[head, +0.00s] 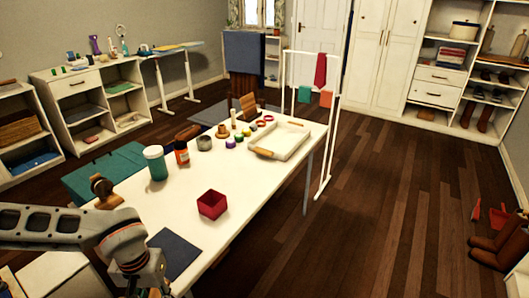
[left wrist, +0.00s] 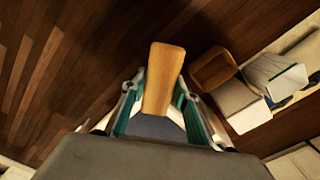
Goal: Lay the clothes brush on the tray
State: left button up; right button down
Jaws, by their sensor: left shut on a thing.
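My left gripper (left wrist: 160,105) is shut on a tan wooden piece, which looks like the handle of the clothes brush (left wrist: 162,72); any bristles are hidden. In the left wrist view the brush sticks out past the teal-lined fingers, with dark floor behind it. In the head view my left arm crosses the near left end of the table, and its fingers and the brush cannot be made out. The tray (head: 292,138) is white with tan wooden handles and lies at the table's far right end, well away from that arm. My right gripper is in neither view.
On the white table (head: 235,182) stand a red box (head: 212,204), a green jar (head: 155,162), an orange-brown bottle (head: 181,152) and a grey pot (head: 204,143). A dark mat (head: 174,254) lies near. Small coloured items stand left of the tray.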

aim_at(280, 141)
jog(key=i+l+z, duration=0.15)
jog(key=i+z, duration=0.15)
jog(key=i, duration=0.25)
jog(key=i+z, duration=0.3)
jog(key=i, duration=0.2)
